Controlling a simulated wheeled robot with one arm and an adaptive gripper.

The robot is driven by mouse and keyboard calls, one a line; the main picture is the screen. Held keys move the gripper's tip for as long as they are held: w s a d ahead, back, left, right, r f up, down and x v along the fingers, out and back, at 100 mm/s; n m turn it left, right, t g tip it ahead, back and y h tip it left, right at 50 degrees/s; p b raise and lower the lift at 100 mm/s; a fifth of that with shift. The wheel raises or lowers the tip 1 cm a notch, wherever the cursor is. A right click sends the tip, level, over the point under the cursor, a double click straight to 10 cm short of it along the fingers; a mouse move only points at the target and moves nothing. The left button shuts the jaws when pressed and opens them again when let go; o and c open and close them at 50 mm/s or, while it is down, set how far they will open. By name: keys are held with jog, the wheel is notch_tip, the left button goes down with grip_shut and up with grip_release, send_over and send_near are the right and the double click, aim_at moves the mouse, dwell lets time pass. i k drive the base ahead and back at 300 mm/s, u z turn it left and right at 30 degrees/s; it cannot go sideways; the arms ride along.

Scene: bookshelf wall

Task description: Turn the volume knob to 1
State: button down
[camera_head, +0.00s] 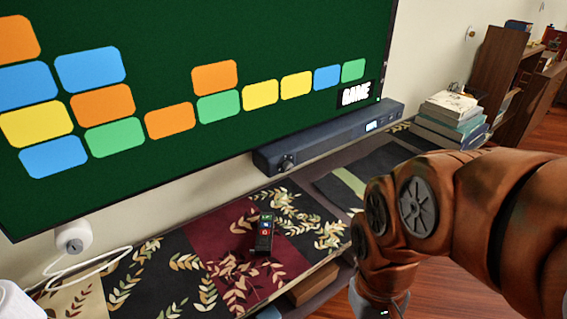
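The volume knob (287,164) is a small dark round knob on the left end of a dark soundbar (330,139). The soundbar lies under the large screen and has a small lit display (372,126) near its right end; I cannot read the number on it. The knob's exact setting is too small to tell. My orange-brown arm comes in from the right and bends down in front of the shelf.
A large screen (200,60) with coloured blocks fills the upper left. A stack of books (449,118) stands right of the soundbar. A white round device (73,236) with a cable sits at left.

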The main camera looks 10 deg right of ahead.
aim_at(288, 165)
jog(key=u, duration=3.4)
jog(key=i, duration=0.5)
jog(key=z, duration=2.5)
